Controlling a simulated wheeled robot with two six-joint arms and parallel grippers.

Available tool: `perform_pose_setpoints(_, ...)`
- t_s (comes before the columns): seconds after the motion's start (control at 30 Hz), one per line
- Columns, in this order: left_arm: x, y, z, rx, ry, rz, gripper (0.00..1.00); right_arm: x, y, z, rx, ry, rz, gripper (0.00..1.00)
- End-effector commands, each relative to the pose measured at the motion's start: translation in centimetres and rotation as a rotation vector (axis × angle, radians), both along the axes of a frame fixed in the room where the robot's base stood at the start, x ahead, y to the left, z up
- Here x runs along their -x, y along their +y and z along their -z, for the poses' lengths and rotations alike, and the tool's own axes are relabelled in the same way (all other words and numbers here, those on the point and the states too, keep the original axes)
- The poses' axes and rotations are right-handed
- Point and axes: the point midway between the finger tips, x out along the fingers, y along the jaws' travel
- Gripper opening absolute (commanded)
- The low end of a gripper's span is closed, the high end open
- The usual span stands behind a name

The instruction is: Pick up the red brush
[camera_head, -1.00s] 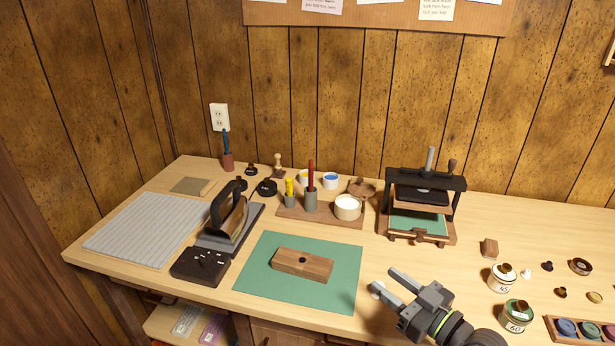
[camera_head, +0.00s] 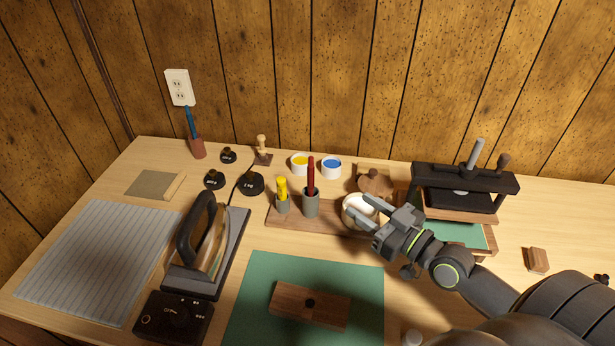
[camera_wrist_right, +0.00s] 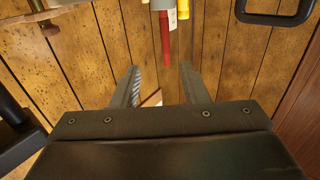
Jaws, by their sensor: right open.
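The red brush (camera_head: 311,176) stands upright in a grey cup (camera_head: 311,204) on a wooden tray (camera_head: 340,229). A yellow brush (camera_head: 282,187) stands in a smaller grey cup just left of it. My right gripper (camera_head: 358,211) is open and empty, right of the red brush and in front of the white pot (camera_head: 361,203), which it partly hides. In the right wrist view, the red brush (camera_wrist_right: 166,45) and its cup show beyond the open fingers (camera_wrist_right: 160,82), apart from them. My left gripper is not in view.
A black press (camera_head: 465,190) stands right of the tray. White cups of yellow paint (camera_head: 300,164) and blue paint (camera_head: 331,167) stand behind the brushes. An iron (camera_head: 204,236) is at left, and a wooden block (camera_head: 310,305) lies on the green mat (camera_head: 255,275).

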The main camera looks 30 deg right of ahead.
Motion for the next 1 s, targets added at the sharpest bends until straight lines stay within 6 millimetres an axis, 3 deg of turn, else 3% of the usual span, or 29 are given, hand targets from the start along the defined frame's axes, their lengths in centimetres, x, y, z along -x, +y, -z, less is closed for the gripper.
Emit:
perform_pose_setpoints(0.6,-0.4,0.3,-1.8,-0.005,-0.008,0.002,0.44,-9.7,3.1,-0.2,-0.004,-0.003,0.000,0.40)
perform_pose_setpoints(1.0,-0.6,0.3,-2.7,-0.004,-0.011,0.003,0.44,-13.1,4.7,-0.1,-0.008,-0.001,-0.001,0.40)
